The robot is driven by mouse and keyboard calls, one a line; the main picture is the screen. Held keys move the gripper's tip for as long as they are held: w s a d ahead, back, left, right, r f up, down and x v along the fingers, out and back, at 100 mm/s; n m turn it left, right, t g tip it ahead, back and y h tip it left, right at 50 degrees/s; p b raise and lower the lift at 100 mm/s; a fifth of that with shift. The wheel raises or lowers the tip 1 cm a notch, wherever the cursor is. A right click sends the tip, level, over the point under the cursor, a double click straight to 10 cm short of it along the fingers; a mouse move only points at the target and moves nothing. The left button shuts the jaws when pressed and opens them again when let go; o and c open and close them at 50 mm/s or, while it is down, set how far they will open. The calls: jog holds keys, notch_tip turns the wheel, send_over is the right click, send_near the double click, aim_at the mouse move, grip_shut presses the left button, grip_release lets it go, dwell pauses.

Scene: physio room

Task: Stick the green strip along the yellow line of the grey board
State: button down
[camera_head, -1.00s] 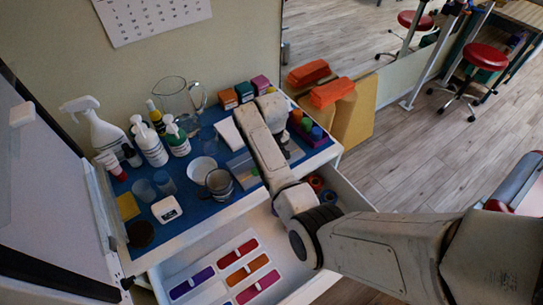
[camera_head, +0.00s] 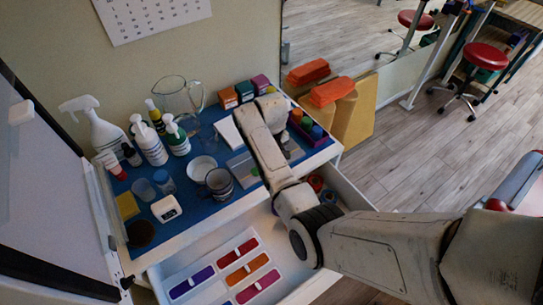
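A grey board (camera_head: 241,166) lies on the blue top of the cart, partly covered by my arm. I cannot make out its yellow line. Purple (camera_head: 192,283), red (camera_head: 238,252), orange (camera_head: 247,269) and magenta (camera_head: 258,287) strips lie in the open drawer.
A glass jug (camera_head: 180,97), white bottles (camera_head: 151,146), a mug (camera_head: 219,184), a white bowl (camera_head: 201,168) and a small white timer (camera_head: 166,208) crowd the left of the cart top. Small boxes (camera_head: 244,91) stand at the back. Orange blocks (camera_head: 332,91) lie beyond the cart's right side.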

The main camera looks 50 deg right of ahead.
jog(key=c, duration=1.1)
grip_release()
jog(key=o, duration=0.5)
jog(key=shift+r, duration=0.1)
notch_tip(320, 180, up, 4)
jog(key=p, duration=0.5)
jog(key=shift+r, duration=1.4)
